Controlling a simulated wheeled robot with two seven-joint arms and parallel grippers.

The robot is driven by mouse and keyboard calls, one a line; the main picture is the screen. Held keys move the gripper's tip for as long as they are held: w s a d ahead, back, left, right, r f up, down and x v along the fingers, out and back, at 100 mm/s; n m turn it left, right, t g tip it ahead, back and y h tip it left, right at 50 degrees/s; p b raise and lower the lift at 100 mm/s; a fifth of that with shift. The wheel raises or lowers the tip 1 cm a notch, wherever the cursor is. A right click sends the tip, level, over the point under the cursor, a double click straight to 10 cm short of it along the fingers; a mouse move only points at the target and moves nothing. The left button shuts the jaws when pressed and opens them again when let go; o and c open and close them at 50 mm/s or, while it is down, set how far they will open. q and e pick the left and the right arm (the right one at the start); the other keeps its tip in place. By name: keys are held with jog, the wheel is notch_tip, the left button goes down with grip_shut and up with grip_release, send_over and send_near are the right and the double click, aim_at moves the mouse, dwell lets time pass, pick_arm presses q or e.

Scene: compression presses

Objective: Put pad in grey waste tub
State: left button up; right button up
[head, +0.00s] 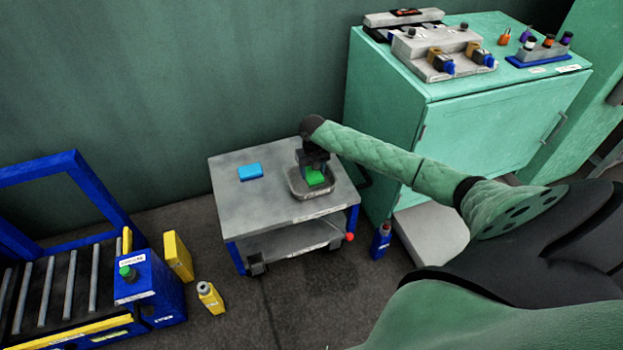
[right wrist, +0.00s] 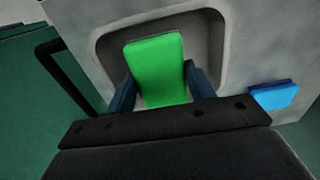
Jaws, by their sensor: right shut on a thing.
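The green pad (head: 315,177) is held by my right gripper (head: 313,166), whose blue fingers are shut on it. In the right wrist view the green pad (right wrist: 157,68) stands out between the two fingers. The grey waste tub (head: 297,187) sits on the top of the grey cart. The pad is over the tub's opening in both views; I cannot tell whether it touches the tub's floor. In the right wrist view the tub (right wrist: 208,42) surrounds the pad's far end. My left gripper is not in view.
A blue pad (head: 250,171) lies on the cart top (head: 235,200), left of the tub. The green cabinet (head: 480,140) stands close on the right, with devices on top. A roller conveyor (head: 45,290) and yellow containers (head: 178,256) are at the left. A blue bottle (head: 381,241) stands on the floor.

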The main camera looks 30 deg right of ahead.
aim_at(311, 172)
jog(key=shift+w+a+f, duration=0.15)
jog(key=shift+w+f, duration=0.1)
notch_tip(311, 172, down, 3)
jog(key=shift+f, duration=0.4)
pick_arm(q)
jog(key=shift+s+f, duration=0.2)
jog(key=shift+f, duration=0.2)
pick_arm(e)
jog(key=o, duration=0.9)
jog(key=shift+f, duration=0.1)
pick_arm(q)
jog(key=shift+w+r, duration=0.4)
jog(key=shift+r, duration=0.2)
pick_arm(e)
jog(key=shift+o, duration=0.2)
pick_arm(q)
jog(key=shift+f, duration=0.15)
